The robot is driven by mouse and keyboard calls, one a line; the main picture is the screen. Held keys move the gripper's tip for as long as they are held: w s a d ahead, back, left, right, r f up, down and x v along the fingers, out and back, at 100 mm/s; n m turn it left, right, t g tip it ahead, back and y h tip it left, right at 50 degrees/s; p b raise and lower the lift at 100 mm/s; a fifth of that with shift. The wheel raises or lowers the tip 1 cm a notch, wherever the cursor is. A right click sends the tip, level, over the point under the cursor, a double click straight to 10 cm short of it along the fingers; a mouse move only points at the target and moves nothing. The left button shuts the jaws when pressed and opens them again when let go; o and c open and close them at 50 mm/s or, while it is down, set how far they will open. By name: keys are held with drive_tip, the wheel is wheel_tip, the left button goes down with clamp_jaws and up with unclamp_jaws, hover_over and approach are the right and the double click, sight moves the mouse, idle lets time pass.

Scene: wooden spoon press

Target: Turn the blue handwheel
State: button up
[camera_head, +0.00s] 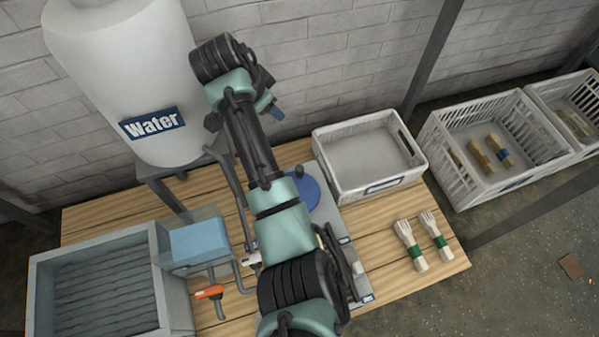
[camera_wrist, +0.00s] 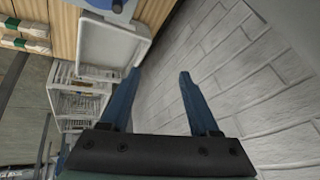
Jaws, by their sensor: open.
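The blue handwheel (camera_head: 312,190) sits on a grey press plate on the wooden table, near the middle of the head view. My arm covers its left part. A small blue part at the top edge of the wrist view (camera_wrist: 105,4) looks like the same wheel, mostly cut off. My gripper (camera_wrist: 158,78) is open and empty, its two blue fingers spread apart. In the head view my gripper (camera_head: 272,108) is small and partly hidden by the wrist. It is up near the brick wall, beyond the table's back edge and apart from the wheel.
An empty white crate (camera_head: 366,160) stands right of the wheel. Two bundles of wooden utensils (camera_head: 411,245) lie in front of it. A white water tank (camera_head: 125,75), a grey basin (camera_head: 105,285) and an orange-handled valve (camera_head: 209,292) are at left. More crates (camera_head: 490,150) stand at right.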

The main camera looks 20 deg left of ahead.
sight(299, 168)
drive_tip(key=d+f+b, duration=0.2)
drive_tip(key=f+b, duration=0.3)
drive_tip(key=f, duration=0.3)
drive_tip(key=d+f+m+g+h+b, duration=0.1)
drive_tip(key=f+b, duration=0.3)
drive_tip(key=f, duration=0.4)
drive_tip(key=d+f+g+h+b, duration=0.1)
drive_tip(key=d+f+b, duration=0.2)
drive_tip(key=f+b, duration=0.2)
drive_tip(key=shift+w+d+f+m+b, duration=0.1)
drive_tip(key=shift+d+f+m+b, duration=0.1)
drive_tip(key=shift+f, duration=0.65)
drive_tip(key=shift+d+f+m+b, duration=0.1)
drive_tip(key=shift+f+m, duration=0.1)
drive_tip(key=shift+f, duration=0.6)
drive_tip(key=shift+c, duration=0.4)
drive_tip(key=shift+g, duration=0.3)
clamp_jaws()
